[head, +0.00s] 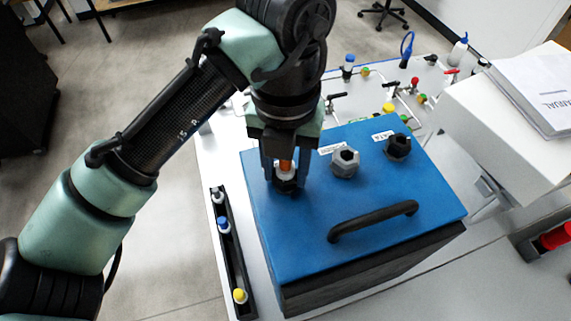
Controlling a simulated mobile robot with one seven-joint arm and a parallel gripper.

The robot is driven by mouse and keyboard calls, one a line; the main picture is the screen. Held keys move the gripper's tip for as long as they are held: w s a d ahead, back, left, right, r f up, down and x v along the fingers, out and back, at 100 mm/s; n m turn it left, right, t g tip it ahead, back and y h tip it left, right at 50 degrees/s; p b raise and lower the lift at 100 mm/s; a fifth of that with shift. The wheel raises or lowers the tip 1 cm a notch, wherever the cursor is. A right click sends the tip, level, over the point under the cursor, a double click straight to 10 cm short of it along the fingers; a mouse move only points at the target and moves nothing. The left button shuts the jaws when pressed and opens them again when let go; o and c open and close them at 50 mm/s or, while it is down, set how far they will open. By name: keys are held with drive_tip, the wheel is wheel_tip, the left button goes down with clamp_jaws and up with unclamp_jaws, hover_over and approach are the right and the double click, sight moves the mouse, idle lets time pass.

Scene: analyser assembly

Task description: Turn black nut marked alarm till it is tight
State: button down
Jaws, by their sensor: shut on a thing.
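My gripper (286,180) points straight down over the left part of the blue box lid (290,225). Its fingers are shut on a black nut (286,187), which sits low at the lid. An orange and white piece (286,167) shows between the fingers above the nut. The fingers hide much of the nut, and I cannot read a mark for it. A grey hexagonal nut (345,161) stands to the right of my gripper. Another black nut (398,147) stands further right, by a label that seems to read DATA (383,135).
A black handle (373,221) rises from the front of the lid. A narrow black tray (232,255) with small capped bottles lies left of the box. Coloured fittings and tubing (390,92) stand behind. A white unit with a manual (535,90) is at right.

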drive_tip(key=c, duration=0.6)
unclamp_jaws()
drive_tip(key=shift+r, duration=0.1)
